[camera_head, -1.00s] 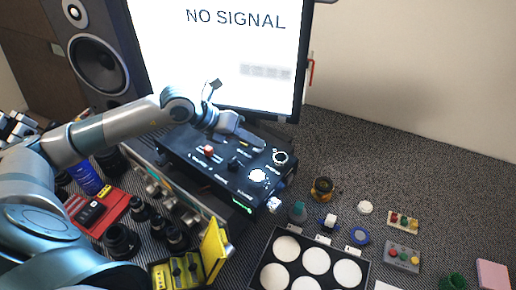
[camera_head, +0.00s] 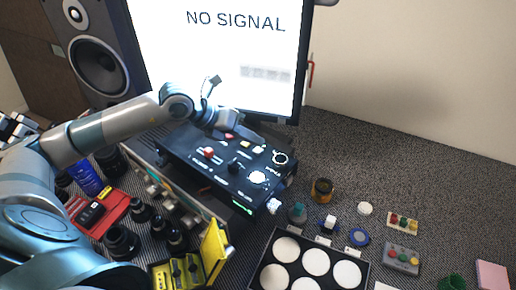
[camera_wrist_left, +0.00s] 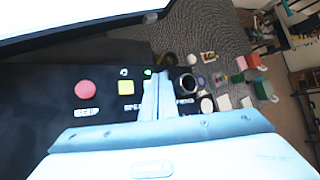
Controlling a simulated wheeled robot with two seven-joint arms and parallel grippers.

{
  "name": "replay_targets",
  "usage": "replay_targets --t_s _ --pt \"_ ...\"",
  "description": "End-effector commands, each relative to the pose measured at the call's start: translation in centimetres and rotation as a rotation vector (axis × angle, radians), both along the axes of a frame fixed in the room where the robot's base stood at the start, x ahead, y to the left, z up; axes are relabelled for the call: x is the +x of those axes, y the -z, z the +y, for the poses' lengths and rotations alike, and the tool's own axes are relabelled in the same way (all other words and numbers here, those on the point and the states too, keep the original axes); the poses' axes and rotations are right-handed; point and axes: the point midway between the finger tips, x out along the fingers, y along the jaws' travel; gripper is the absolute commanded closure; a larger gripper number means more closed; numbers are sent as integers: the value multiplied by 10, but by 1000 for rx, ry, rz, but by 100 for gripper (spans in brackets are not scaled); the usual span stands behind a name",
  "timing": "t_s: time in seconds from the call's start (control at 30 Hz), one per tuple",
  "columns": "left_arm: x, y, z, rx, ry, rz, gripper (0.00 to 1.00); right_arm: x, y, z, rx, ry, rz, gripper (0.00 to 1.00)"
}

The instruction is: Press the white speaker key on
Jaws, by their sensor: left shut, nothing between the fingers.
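The black control box (camera_head: 205,175) lies on the desk below the monitor, with keys, knobs and labels on its top. My left gripper (camera_head: 258,137) is shut and empty over the rear edge of the box. In the left wrist view its fingers (camera_wrist_left: 156,95) stand together between a yellow square key (camera_wrist_left: 126,87) and a round dial (camera_wrist_left: 187,83). A red round button (camera_wrist_left: 85,89) is farther left. I cannot make out the white speaker key for sure; the fingers may hide it. Small green lights show near the yellow key. My right gripper is not in view.
The monitor (camera_head: 240,45) reads NO SIGNAL and stands close behind the gripper. A speaker (camera_head: 98,65) is at the left. A black tray (camera_head: 262,262) with white discs, small parts and a yellow stand (camera_head: 214,250) lie in front. The desk at the right is partly clear.

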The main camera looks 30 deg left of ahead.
Motion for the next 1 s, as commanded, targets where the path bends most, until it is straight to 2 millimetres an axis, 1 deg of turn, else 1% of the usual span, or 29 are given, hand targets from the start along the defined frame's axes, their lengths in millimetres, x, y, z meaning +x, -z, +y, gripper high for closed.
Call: replay_targets --t_s 0.3,0.43,0.9,1.0 --pt "0 -1 0 0 0 0 100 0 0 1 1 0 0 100" --pt "0 -5 0 0 -1 -1 100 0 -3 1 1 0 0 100" --pt "0 -43 0 0 1 -2 100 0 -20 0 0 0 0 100" --pt "0 -48 0 1 1 -1 100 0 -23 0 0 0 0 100"
